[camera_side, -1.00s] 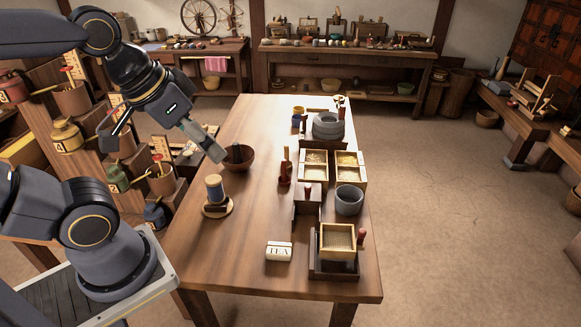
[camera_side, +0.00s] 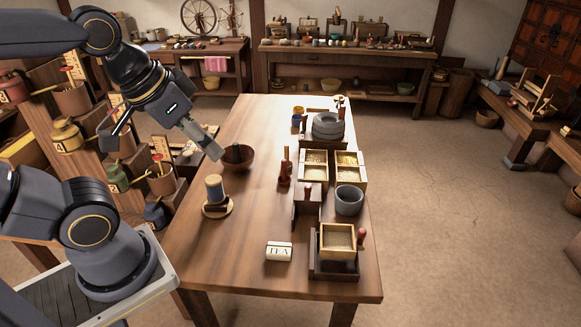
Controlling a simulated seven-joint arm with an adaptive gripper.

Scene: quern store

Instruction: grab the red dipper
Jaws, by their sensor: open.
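I cannot tell for certain which thing is the red dipper. Red-tipped pieces stand at two pots on the stepped shelves at the left: one at an upper pot (camera_side: 72,100), one at a lower pot (camera_side: 161,181). A dark red upright piece (camera_side: 286,168) stands on the table. My gripper (camera_side: 168,141) is open and empty, fingers spread wide and pointing down. One finger is over the shelves, and the other reaches over the table's left edge near a brown bowl (camera_side: 240,160). In the picture the lower pot lies just below the gap between the fingers.
The wooden table (camera_side: 240,225) carries a spool on a round stand (camera_side: 215,190), a TEA box (camera_side: 279,251), square grain boxes (camera_side: 350,166), a grey pot (camera_side: 349,200) and a stone quern (camera_side: 328,126). Jars, such as a yellow one (camera_side: 66,135), crowd the shelves. The table's front left is clear.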

